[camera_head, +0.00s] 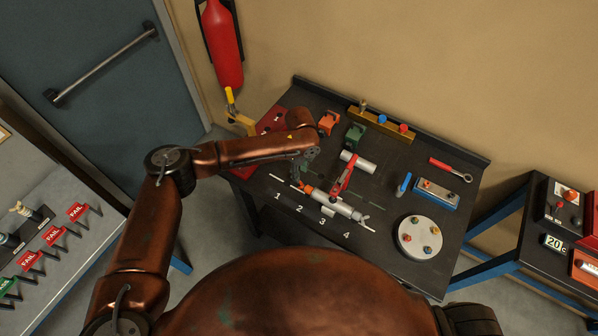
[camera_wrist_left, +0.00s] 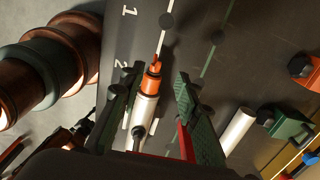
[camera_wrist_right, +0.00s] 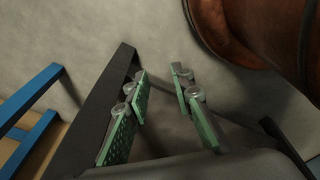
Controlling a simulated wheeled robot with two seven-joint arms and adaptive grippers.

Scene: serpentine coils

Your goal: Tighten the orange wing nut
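A pale cylinder (camera_head: 335,204) lies on the dark workbench near the printed numbers. An orange fitting (camera_head: 307,189) is at its left end; it is the likeliest wing nut, but its wings are too small to make out. In the left wrist view, the orange fitting (camera_wrist_left: 151,82) has a narrow orange tip and sits on the cylinder (camera_wrist_left: 145,110). My left gripper (camera_head: 301,170) is above that end. Its green-padded fingers (camera_wrist_left: 155,85) are apart on either side of the fitting, with visible gaps. My right gripper (camera_wrist_right: 160,75) is open and empty, over the floor.
A red-handled clamp (camera_head: 343,174) stands close beside the cylinder. Behind are an orange clamp (camera_head: 328,122), a green clamp (camera_head: 355,135) and a white rod (camera_head: 358,162). A round white plate (camera_head: 419,237) with coloured knobs lies to the right. A wrench (camera_head: 450,169) lies at the back right.

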